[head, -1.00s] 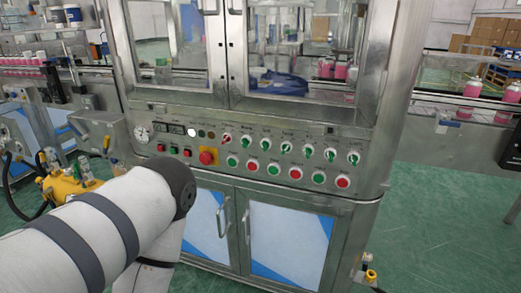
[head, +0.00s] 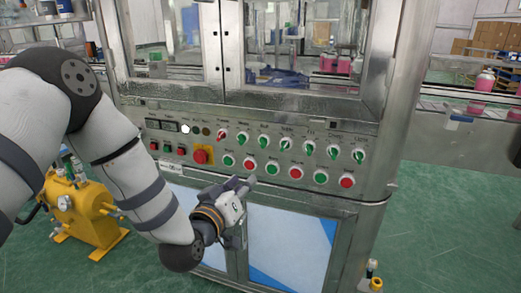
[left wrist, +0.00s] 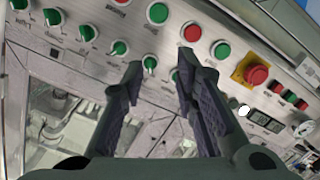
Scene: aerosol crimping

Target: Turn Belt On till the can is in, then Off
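The machine's control panel (head: 205,150) has a row of small selector switches above green and red push buttons. The third switch (head: 264,141) has a green knob; its label seems to read Belt, but it is small. Pink cans (head: 485,82) stand on the conveyor (head: 470,104) at the right, and more pink cans (head: 338,65) show behind the machine's glass. My left gripper (head: 247,183) is just below the push buttons. In the left wrist view its fingers (left wrist: 158,80) are apart and empty, with switches beyond them. My right gripper is not in view.
A red emergency stop (head: 201,156) on a yellow plate is left of the buttons. Cabinet doors with handles (head: 243,228) are below the panel. A yellow pump unit (head: 85,205) stands on the green floor at the left. Floor at the right is mostly clear.

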